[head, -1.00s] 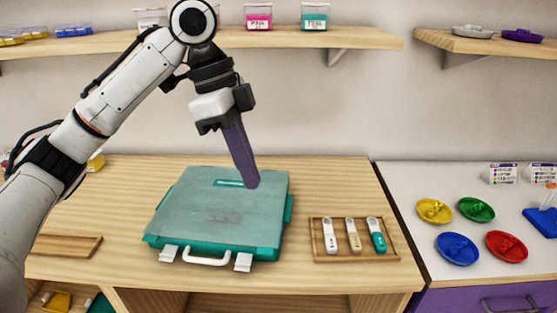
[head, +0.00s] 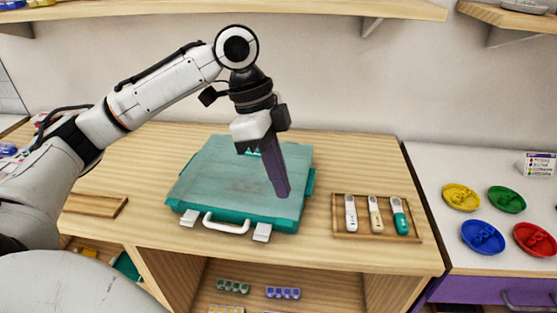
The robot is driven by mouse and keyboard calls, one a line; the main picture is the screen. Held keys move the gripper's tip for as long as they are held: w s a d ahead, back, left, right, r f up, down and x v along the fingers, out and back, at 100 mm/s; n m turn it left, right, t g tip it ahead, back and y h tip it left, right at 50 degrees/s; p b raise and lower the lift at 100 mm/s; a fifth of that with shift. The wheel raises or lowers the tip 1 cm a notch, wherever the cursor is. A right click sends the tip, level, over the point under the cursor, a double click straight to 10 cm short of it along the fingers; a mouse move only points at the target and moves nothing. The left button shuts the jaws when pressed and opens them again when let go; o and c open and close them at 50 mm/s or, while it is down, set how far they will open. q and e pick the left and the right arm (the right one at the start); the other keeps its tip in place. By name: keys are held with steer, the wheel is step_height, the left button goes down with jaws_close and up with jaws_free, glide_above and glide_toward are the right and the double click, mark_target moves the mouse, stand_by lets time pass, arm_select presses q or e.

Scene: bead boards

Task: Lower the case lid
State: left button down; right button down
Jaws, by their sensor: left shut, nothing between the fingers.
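The teal case (head: 215,184) lies on the wooden table with its lid down flat. Its white handle (head: 226,225) and two white latches face the front edge. The latches (head: 189,217) stick out at the front. My left gripper (head: 281,192) points down over the right part of the lid, its fingers shut and empty. The fingertips look at or just above the lid; I cannot tell if they touch. The fingers hide part of the lid behind them. My right gripper is not in view.
A wooden tray (head: 336,236) with several handled tools stands right of the case. A small wooden board (head: 95,206) lies at the left. Coloured dishes (head: 461,197) sit on the white counter at the right. A shelf (head: 300,10) runs above.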

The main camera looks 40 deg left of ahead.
mark_target(284, 225)
arm_select(q)
steer(key=shift+f, duration=0.35)
steer(key=shift+t+y, duration=0.3)
steer(key=shift+t, duration=0.3)
steer(key=f, duration=0.2)
steer(key=s+f+b, duration=0.1)
steer(key=f, duration=0.2)
steer(key=shift+s+d+f, duration=0.25)
steer(key=shift+d+f, duration=0.05)
steer(key=shift+d, duration=0.05)
steer(key=shift+s+d+f, duration=0.1)
steer(key=shift+s+f, duration=0.1)
steer(key=shift+f, duration=0.4)
step_height(284, 225, up, 3)
steer(key=p, duration=0.3)
steer(key=shift+w+p, duration=0.1)
steer(key=shift+p, duration=0.2)
step_height(284, 225, up, 2)
steer(key=shift+w+r, duration=0.1)
steer(key=shift+r, duration=0.05)
steer(key=v, duration=0.9)
steer(key=shift+s+r, duration=0.15)
steer(key=shift+s, duration=0.3)
